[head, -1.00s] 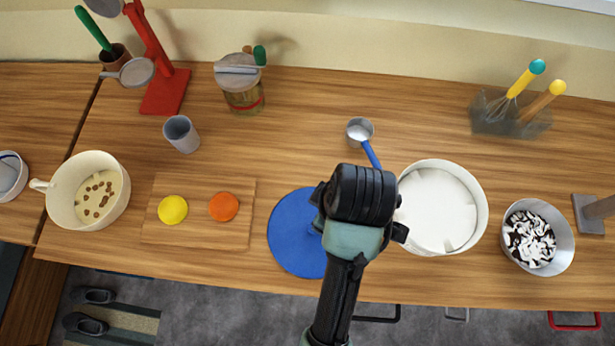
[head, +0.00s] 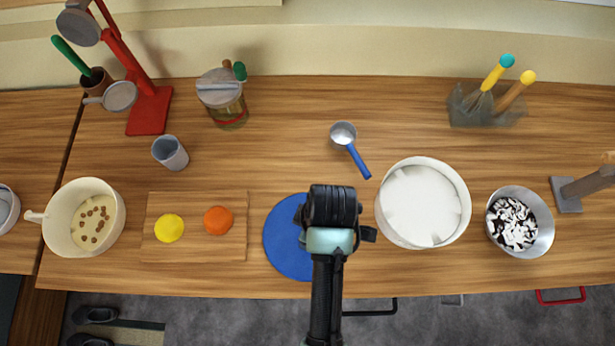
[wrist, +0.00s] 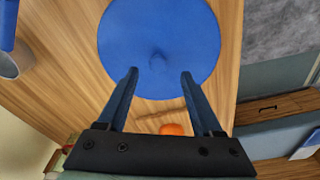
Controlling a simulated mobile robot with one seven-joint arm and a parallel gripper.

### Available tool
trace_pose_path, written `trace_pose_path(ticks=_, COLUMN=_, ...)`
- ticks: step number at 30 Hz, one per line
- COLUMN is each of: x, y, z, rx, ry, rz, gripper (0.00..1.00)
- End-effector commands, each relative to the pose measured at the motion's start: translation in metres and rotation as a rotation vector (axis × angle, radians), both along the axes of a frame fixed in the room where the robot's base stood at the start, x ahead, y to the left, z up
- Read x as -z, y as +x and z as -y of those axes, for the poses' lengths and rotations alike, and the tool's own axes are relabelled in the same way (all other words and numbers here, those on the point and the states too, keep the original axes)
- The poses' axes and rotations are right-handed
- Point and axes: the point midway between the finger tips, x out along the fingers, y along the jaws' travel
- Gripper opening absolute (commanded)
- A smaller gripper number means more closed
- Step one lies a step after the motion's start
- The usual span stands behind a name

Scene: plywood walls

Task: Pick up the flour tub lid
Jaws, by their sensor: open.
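The flour tub lid is a flat blue disc (head: 283,245) lying on the wooden counter, left of the white tub of flour (head: 467,215). In the wrist view the lid (wrist: 190,30) fills the top middle, with a small blue knob (wrist: 157,60) at its centre. My gripper (wrist: 159,74) is open and empty over the lid, its two fingertips apart on either side of the knob's line and the knob just beyond them. In the head view my gripper (head: 303,222) is mostly hidden by my wrist, which covers the lid's right side.
A cutting board (head: 195,250) with a yellow and an orange round lies left of the lid. A blue-handled scoop (head: 346,140) lies behind it. A bowl of dark and white pieces (head: 520,225) stands right of the tub.

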Motion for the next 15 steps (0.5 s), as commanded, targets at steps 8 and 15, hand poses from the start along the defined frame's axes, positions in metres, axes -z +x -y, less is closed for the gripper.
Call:
trace_pose_path(ticks=8, x=0.034, y=0.004, z=-0.004, rx=-0.001, ry=0.0, rz=-0.001, gripper=0.67)
trace_pose_path(ticks=15, x=0.041, y=0.004, z=-0.005, rx=-0.002, ry=0.0, rz=0.001, gripper=0.67)
